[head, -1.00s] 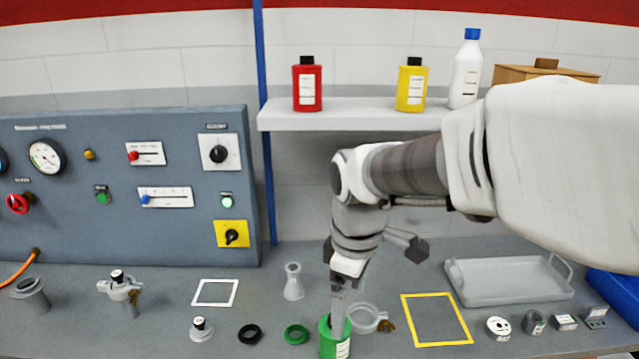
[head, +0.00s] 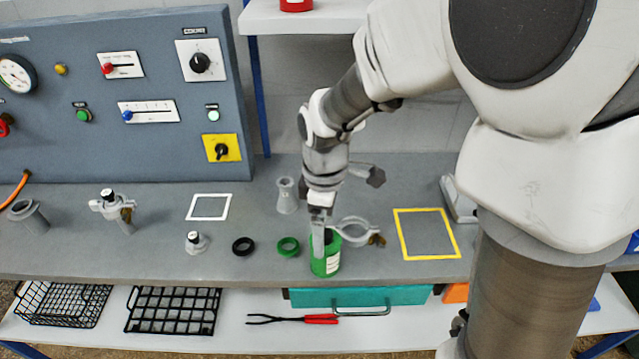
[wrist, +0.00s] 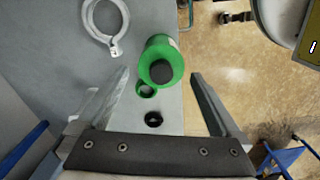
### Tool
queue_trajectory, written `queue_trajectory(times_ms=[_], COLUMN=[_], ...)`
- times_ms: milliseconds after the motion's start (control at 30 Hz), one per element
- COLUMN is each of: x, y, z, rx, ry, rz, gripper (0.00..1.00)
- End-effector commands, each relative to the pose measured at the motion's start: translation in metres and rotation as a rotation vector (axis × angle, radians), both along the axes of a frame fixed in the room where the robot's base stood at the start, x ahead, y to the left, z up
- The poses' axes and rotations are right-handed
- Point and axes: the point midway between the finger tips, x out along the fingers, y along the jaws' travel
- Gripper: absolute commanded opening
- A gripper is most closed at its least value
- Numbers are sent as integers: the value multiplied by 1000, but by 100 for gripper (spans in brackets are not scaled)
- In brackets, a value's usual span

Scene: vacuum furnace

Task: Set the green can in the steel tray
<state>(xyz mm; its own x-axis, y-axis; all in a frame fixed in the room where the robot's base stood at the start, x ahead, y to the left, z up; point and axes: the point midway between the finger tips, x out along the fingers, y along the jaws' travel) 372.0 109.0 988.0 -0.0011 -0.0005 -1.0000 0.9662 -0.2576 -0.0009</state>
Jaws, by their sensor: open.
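The green can (head: 328,264) with a pale label and dark top stands upright near the front edge of the grey bench. My gripper (head: 318,248) points down at it, with a finger overlapping it in the head view. In the wrist view my open gripper (wrist: 159,78) has one finger on each side of the green can (wrist: 160,48), with a gap to each; the can lies around and past the fingertips. The steel tray (head: 458,201) shows only its left end at the right of the bench; my arm hides the rest.
A clamp ring (head: 356,231) stands close right of the can, a green ring (head: 288,247) and black ring (head: 243,246) to its left. A conical grey piece (head: 286,195) stands behind. The yellow-outlined square (head: 427,233) is bare. A shelf (head: 300,20) hangs above.

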Motion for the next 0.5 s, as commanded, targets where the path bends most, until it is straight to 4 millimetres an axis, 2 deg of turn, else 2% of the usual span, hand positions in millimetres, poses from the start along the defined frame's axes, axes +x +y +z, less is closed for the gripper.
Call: queue_trajectory(times_ms=[33,100,333,500], x=[-1,0,-1,-4], y=[0,0,-1,-3], z=[-10,-18,-33,-60], rx=[0,0,-1,-1], ry=[2,2,1,3], rz=[0,0,-1,-1], gripper=[100,100,100,100])
